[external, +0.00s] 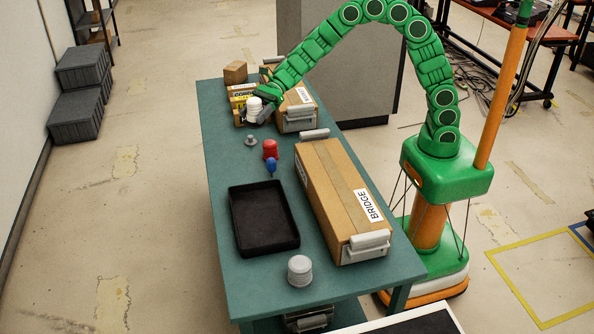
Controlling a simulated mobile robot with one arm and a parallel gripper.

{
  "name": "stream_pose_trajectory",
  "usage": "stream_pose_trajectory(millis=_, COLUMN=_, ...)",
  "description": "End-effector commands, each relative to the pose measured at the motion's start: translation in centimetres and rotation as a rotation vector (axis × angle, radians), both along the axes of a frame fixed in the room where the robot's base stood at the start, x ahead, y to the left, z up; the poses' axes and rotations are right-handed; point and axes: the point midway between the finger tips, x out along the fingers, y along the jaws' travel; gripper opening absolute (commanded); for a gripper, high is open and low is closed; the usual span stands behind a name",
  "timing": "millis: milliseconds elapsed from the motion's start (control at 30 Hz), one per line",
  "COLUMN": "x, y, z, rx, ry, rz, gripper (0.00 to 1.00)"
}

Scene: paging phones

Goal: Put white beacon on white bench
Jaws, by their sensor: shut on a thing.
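My gripper (262,112) is at the far end of the teal bench, shut on a white ribbed beacon (254,106). The beacon looks upright. I cannot tell whether its base touches the bench top or hangs just above it. A second, greyer-white ribbed beacon (300,269) stands at the near end of the same bench. No bench with a plainly white top shows; a white-edged surface with a dark panel (425,316) is cut off at the bottom edge.
The teal bench (222,150) carries a black tray (293,243), a long cardboard box marked BRIDGE (335,190), a red beacon (270,148), a blue piece (271,164) and a small grey piece (250,140). Several boxes (300,97) crowd the far end around my gripper.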

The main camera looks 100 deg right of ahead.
Motion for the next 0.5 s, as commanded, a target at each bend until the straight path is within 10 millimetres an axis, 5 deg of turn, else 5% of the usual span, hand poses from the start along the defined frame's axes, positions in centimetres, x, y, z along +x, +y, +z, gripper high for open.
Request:
stream_pose_trajectory(millis=200, x=0.5, y=0.5, z=2.5, rx=-0.001, ry=-0.003, rz=-0.140, gripper=0.14)
stream_pose_trajectory(millis=500, x=-0.4, y=0.0, z=3.4, rx=0.002, ry=-0.002, rz=-0.303, gripper=0.14)
